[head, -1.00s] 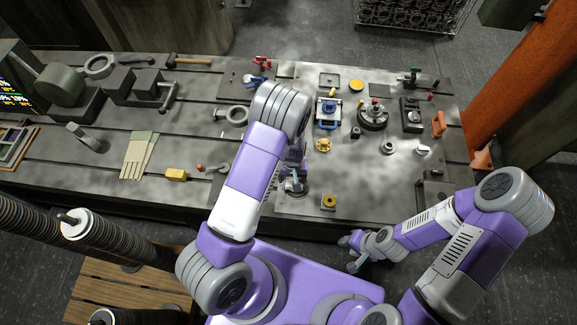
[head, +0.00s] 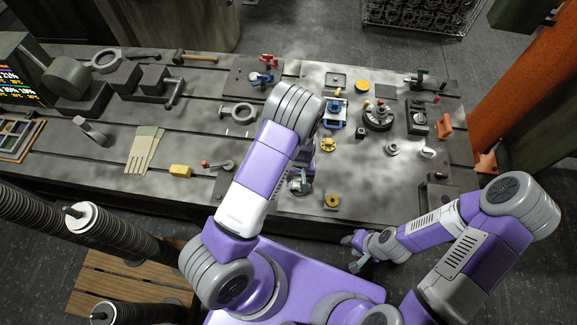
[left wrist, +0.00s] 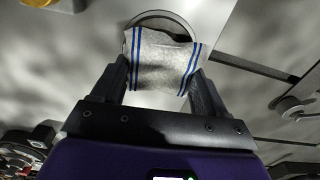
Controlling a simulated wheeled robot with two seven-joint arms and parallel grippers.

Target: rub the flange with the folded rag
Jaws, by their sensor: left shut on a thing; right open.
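The folded rag (left wrist: 160,62) is grey with blue stripes and sits between the fingers of my left gripper (left wrist: 160,85). My left gripper is shut on it. Just beyond the rag, in the left wrist view, shows the round metal rim of the flange (left wrist: 162,16); the rag overlaps its near part, and I cannot tell whether they touch. In the head view my left gripper (head: 300,182) is low over the front of the bench, partly hidden by my own arm. My right gripper (head: 351,254) is open and empty, off the bench's front edge.
On the bench, a yellow block (head: 180,171) and gloves (head: 146,150) lie to the left. Bare bench surface lies between the fixtures.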

